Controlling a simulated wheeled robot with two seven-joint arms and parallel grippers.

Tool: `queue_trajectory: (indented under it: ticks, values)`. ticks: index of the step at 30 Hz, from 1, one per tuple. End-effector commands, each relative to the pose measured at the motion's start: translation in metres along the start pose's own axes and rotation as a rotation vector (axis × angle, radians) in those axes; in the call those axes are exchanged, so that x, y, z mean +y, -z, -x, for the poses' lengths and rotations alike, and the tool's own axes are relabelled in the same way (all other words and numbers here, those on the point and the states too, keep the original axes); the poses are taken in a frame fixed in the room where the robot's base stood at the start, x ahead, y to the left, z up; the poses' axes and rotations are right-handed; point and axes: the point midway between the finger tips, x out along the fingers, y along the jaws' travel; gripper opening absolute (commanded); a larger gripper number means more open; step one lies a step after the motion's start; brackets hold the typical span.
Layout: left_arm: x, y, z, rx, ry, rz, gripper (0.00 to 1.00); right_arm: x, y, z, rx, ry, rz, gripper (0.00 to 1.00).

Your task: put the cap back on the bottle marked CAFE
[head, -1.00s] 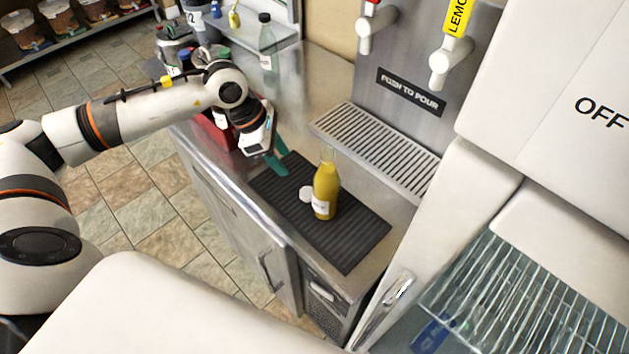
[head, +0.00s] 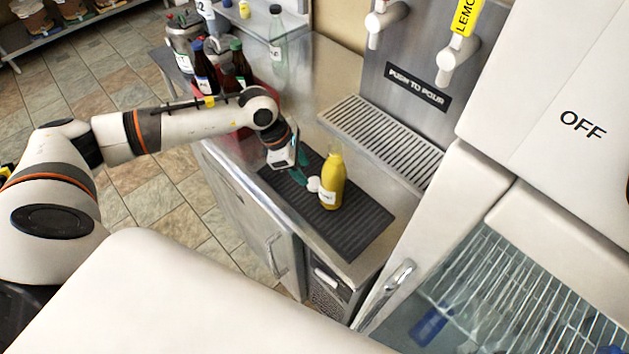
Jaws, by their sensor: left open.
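A bottle of yellow liquid (head: 333,182) stands upright on the dark ribbed mat (head: 350,228). Its neck is clear and no cap shows on it. It bears a white label too small to read. A round white cap (head: 313,184) is at the bottle's left side, close to it. My left gripper (head: 303,176) has green fingers and is open just left of and behind the cap. I cannot tell whether a finger touches the cap. My right gripper is not in view.
A tap panel marked PUSH TO POUR (head: 417,87) and a drip grate (head: 382,142) stand behind the mat. Dark bottles (head: 204,72) in a red crate and a clear bottle (head: 277,45) stand further back left. A white cabinet is at right.

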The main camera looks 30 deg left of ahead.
Motion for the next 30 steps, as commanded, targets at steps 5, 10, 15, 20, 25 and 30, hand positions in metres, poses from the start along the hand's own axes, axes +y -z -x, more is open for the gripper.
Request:
queue_trajectory:
  ticks: [5, 10, 15, 20, 25, 30]
  values:
    - [0.000, 0.003, -0.006, 0.000, -0.003, 0.001, 0.44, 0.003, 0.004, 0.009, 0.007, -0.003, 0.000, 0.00]
    - [-0.002, 0.007, -0.030, 0.000, -0.004, 0.002, 0.44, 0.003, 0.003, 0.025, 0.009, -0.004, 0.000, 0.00]
    - [-0.003, 0.005, -0.049, 0.000, -0.001, 0.000, 0.44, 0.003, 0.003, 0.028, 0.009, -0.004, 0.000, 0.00]
    - [-0.003, 0.005, -0.052, 0.000, 0.000, 0.000, 0.44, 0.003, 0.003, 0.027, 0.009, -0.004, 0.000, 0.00]
    - [-0.003, 0.005, -0.052, 0.000, 0.000, 0.000, 0.44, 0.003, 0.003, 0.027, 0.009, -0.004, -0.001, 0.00]
    - [-0.003, 0.005, -0.052, 0.000, 0.000, 0.000, 0.21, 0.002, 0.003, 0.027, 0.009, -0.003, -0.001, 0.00]
